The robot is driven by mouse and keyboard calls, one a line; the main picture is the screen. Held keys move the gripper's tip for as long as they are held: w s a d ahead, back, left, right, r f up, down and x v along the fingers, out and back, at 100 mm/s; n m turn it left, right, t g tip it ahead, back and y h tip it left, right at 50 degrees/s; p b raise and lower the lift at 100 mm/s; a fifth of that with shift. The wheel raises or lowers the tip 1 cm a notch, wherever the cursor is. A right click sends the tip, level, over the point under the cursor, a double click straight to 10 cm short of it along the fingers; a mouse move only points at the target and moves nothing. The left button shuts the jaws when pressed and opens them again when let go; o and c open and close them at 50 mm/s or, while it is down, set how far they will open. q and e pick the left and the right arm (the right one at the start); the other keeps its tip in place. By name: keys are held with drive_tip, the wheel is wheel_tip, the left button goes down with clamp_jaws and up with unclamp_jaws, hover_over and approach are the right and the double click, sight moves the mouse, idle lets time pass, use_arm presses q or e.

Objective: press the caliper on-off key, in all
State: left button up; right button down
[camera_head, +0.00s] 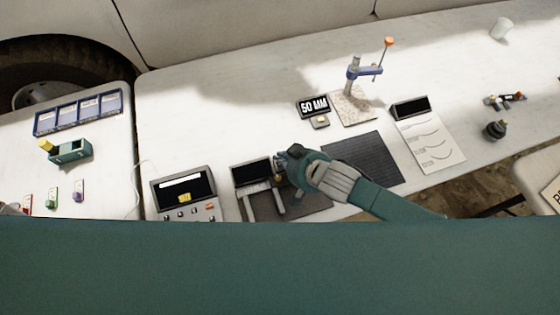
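The caliper (252,175) lies on the table at the lower middle, with a dark display and two pale jaws pointing towards the front. My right gripper (281,168) reaches in from the right, its fingertips at the right end of the caliper's display. It covers that end, so the on-off key cannot be made out. I cannot tell whether the fingertips touch the caliper or whether they are open or shut. My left gripper is not in view.
A console (184,190) with a screen and keys stands left of the caliper. A dark ribbed mat (372,158) lies to the right. Behind are a "50 MM" display (314,106) and a blue-armed stand (360,72). A paper sheet (432,145) lies farther right.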

drive_tip(key=shift+f, duration=0.1)
idle(0.7)
drive_tip(key=shift+f, duration=0.3)
drive_tip(key=shift+f, duration=0.4)
idle(0.5)
drive_tip(key=shift+r, duration=0.15)
drive_tip(key=shift+r+p, duration=0.65)
drive_tip(key=shift+p, duration=0.15)
wheel_tip(320, 180, up, 5)
drive_tip(key=p, duration=0.5)
idle(0.4)
